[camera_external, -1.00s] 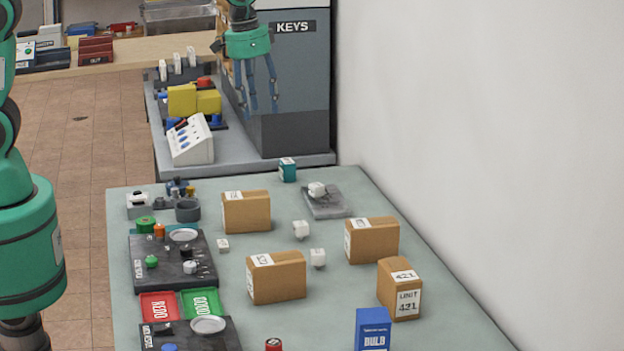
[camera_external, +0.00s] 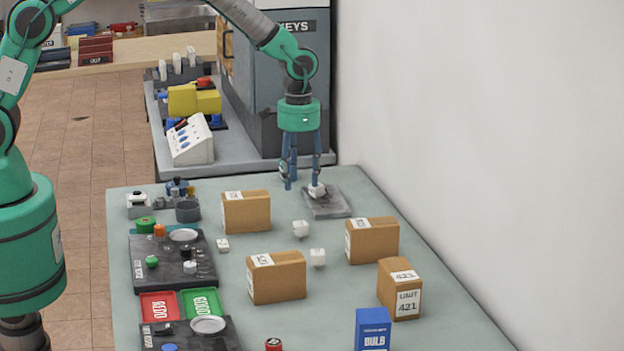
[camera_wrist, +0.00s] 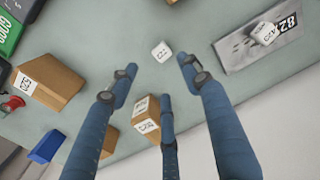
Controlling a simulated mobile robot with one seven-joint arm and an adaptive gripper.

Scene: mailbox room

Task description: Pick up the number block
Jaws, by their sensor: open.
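Several small white number blocks are on the grey-green table. One white block (camera_external: 317,189) sits on a grey plate (camera_external: 326,206) at the far end, and two more (camera_external: 300,229) (camera_external: 318,257) stand nearer. A smaller one (camera_external: 222,245) lies to the left. My three-fingered gripper (camera_external: 304,184) is open and empty above the far end of the table, close to the plate. In the wrist view, a white block (camera_wrist: 161,51) shows beyond and between the open fingertips (camera_wrist: 159,76). The block on the plate (camera_wrist: 264,33) is to their right.
Several cardboard boxes (camera_external: 277,280) (camera_external: 374,243) (camera_external: 247,214) stand around the blocks. A blue box (camera_external: 373,330) is at the front. Dark stations and red and green trays (camera_external: 201,303) line the left. A wall bounds the right.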

